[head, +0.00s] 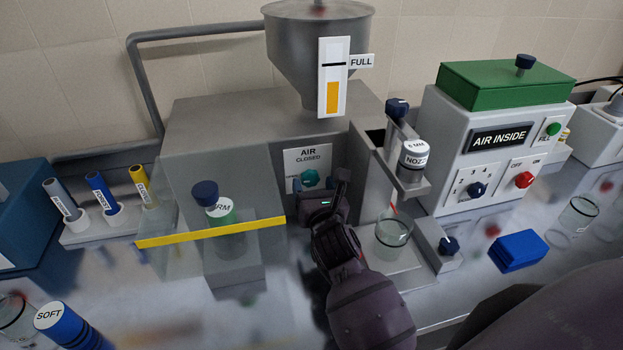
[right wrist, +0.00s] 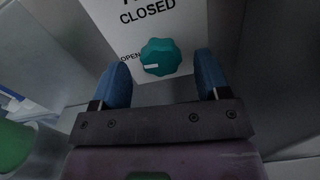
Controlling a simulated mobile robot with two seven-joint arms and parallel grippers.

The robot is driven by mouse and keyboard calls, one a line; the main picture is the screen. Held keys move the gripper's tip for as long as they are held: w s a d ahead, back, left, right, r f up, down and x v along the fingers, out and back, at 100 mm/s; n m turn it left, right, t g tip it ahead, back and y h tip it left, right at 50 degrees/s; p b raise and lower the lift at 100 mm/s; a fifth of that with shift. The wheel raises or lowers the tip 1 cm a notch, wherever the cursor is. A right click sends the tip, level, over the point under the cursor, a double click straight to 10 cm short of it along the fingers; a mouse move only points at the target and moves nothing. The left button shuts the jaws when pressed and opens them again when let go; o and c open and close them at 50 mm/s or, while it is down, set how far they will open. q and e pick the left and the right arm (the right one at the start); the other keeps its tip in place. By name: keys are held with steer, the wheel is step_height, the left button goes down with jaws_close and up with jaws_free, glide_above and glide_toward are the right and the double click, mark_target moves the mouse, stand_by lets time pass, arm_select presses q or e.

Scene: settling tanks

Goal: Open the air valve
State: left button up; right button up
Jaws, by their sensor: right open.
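The air valve is a teal lobed knob (head: 310,177) on a white plate (head: 307,158) marked AIR, CLOSED and OPEN, on the machine's upright face. It also shows in the right wrist view (right wrist: 160,57), with a white mark on its left side. My right gripper (head: 322,188) is just in front of the knob. In the right wrist view its two blue fingers (right wrist: 162,80) are open, one at either side below the knob, with nothing between them. I cannot tell whether they touch the knob. My left gripper is not in view.
A clear guard with a yellow edge (head: 211,232) stands left of my right gripper. A glass beaker (head: 393,235) under the nozzle holder is close on its right. A steel hopper (head: 318,35) is above. A blue block (head: 518,251) lies on the bench at right.

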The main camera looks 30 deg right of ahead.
mark_target(310, 179)
steer(key=shift+x, duration=1.35)
steer(key=c, duration=0.9)
steer(key=shift+r+n+p, duration=0.1)
steer(key=shift+n+p, duration=0.25)
steer(key=shift+n, duration=0.45)
steer(key=o, duration=0.9)
